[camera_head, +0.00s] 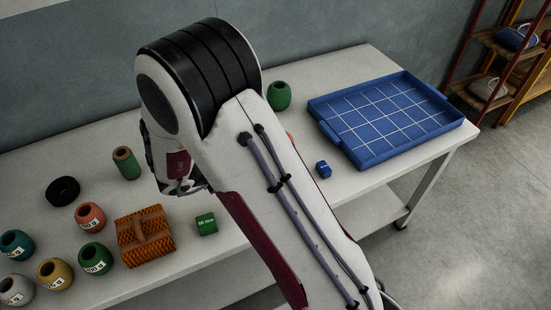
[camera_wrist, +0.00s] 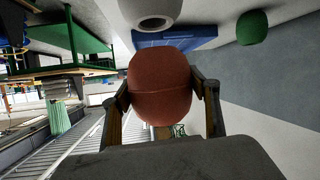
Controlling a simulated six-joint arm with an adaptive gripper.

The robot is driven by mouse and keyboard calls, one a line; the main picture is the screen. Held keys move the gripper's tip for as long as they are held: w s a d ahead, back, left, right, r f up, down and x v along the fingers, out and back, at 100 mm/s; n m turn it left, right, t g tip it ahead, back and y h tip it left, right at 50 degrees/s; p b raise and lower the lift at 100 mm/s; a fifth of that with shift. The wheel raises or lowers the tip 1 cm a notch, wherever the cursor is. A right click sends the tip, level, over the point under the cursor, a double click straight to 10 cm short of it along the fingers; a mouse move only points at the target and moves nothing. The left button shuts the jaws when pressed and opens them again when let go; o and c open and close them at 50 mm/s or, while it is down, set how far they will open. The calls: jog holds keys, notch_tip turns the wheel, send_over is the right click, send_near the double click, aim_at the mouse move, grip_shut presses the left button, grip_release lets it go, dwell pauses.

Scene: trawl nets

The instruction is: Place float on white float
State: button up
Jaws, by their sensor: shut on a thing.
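My gripper (camera_wrist: 160,96) is shut on a red-brown float (camera_wrist: 160,80), one finger on each side of it in the wrist view. A whitish float (camera_wrist: 152,8) with a hole in its end shows at the top edge of the wrist view, apart from the held float in the picture and partly cut off. In the head view my arm hides the gripper and that whitish float. A small orange-red patch (camera_head: 290,135) shows beside the arm there, perhaps part of the held float.
A green float (camera_head: 279,95) stands behind the arm. A blue gridded tray (camera_head: 318,104) lies at right, with a small blue block (camera_head: 323,169) near it. An orange brush-like block (camera_head: 146,236), a green block (camera_head: 206,224) and several labelled round pieces stand at left.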

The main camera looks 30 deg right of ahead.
jog(key=shift+f, duration=1.6)
jog(key=shift+f, duration=0.1)
jog(key=o, duration=1.2)
jog(key=v, duration=1.2)
